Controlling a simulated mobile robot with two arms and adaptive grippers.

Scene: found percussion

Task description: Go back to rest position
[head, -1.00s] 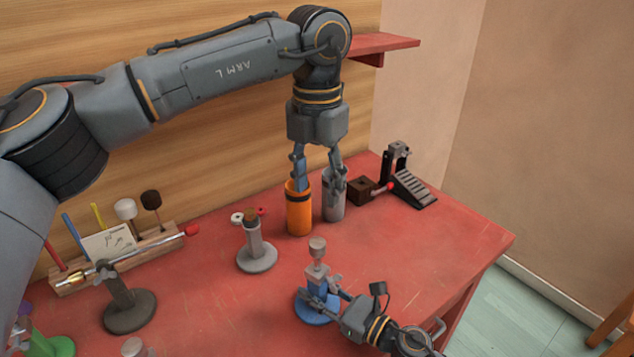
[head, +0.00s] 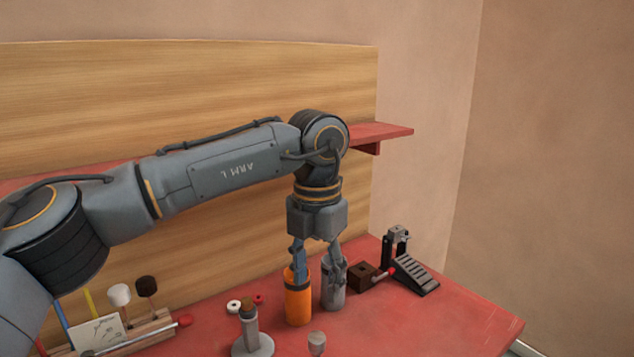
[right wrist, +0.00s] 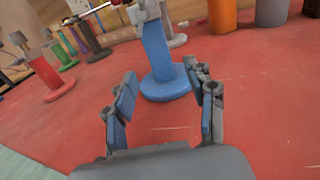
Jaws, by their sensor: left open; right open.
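My left gripper (head: 316,264) comes down from above in the head view, with its fingers apart. One finger is at the orange cylinder (head: 298,302) and the other at the grey cylinder (head: 333,290); whether they touch cannot be told. My right gripper (right wrist: 165,100) shows in the right wrist view, open and empty. It faces a blue stand (right wrist: 163,65) with a round base, which is beyond the fingertips on the red table. The right gripper is outside the head view.
A black pedal (head: 415,275) and a dark wooden block (head: 364,277) stand at the table's right. A grey stand (head: 251,335) is in front of the orange cylinder. A wooden rack (head: 160,330) with mallets is at left. A red shelf (head: 385,132) juts out behind.

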